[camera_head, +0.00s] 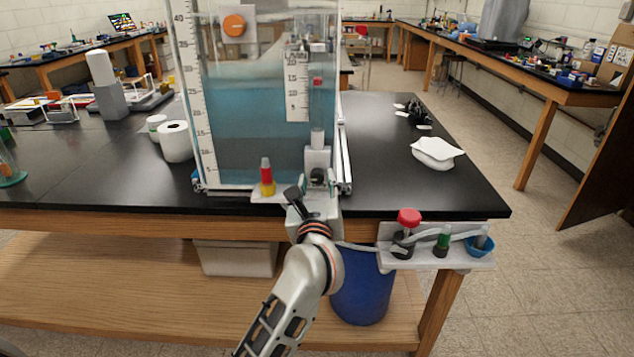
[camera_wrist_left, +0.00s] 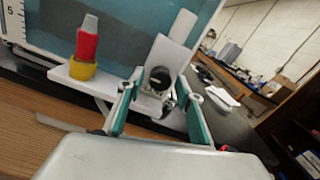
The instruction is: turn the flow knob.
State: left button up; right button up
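A clear water tank (camera_head: 245,150) with scales stands at the bench's front edge. A white-grey block (camera_head: 317,158) with a dark round knob is at its lower right front. I cannot tell for certain that this is the flow knob. In the left wrist view, the dark round knob (camera_wrist_left: 160,77) shows between the spread teal fingers of my left gripper (camera_wrist_left: 163,88). Contact cannot be told. In the head view my left gripper (camera_head: 307,190) is just below and in front of that block, partly hiding it. My right gripper is not in view.
A red-and-yellow fitting (camera_head: 267,178) sits just left of the gripper; it also shows in the left wrist view (camera_wrist_left: 86,45). A bracket with a red knob (camera_head: 409,217) and green and blue fittings is at the right. A blue bin (camera_head: 362,290) stands below.

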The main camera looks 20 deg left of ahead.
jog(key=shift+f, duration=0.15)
pick_arm(q)
jog(key=v, duration=0.7)
jog(key=shift+s, duration=0.25)
jog(key=shift+r, duration=0.1)
